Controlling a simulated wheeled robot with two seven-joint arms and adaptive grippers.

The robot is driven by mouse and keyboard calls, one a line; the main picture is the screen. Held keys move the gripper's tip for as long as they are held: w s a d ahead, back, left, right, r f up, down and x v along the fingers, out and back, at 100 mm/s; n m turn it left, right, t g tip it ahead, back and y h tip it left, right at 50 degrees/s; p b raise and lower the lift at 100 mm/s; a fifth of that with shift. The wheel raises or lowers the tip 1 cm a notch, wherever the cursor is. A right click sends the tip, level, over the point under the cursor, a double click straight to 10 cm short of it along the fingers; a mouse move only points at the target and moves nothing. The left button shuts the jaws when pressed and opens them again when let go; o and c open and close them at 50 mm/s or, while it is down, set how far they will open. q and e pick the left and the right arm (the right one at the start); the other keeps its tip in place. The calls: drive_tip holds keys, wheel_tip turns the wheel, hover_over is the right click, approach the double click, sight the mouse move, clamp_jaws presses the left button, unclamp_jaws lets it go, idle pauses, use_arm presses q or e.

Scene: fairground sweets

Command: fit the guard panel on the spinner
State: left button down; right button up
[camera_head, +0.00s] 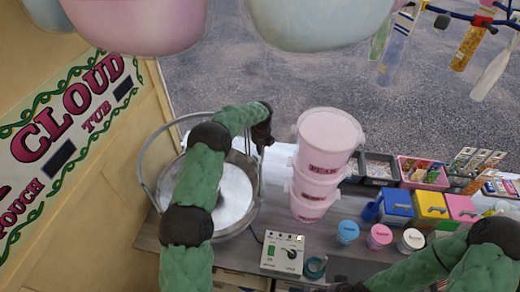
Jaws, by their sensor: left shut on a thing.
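The spinner (236,192) is a round metal bowl with a pale inside and a raised wire rail around its back and left. My left arm reaches across the bowl and hides part of it. My left gripper (262,134) is at the bowl's far right rim, shut on a thin pale piece that looks like the guard panel (277,165). The arm and gripper hide much of the grip, and I cannot tell whether the panel touches the rim.
Stacked pink-and-white tubs (325,140) stand close right of the bowl. A grey control box (282,253) is in front. Small lidded pots (379,236), coloured bins (430,209) and trays (424,173) fill the right. A signed wooden wall (105,185) borders the left; pale rounded shapes hang overhead.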

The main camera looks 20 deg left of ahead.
use_arm(q)
drive_tip(key=shift+f+b, duration=0.35)
drive_tip(key=shift+b, duration=0.1)
idle(0.9)
drive_tip(key=c, duration=1.3)
unclamp_jaws()
drive_tip(key=o, duration=0.6)
drive_tip(key=shift+f, duration=0.1)
drive_tip(key=shift+r+p, duration=1.55)
drive_tip(key=shift+r, duration=1.55)
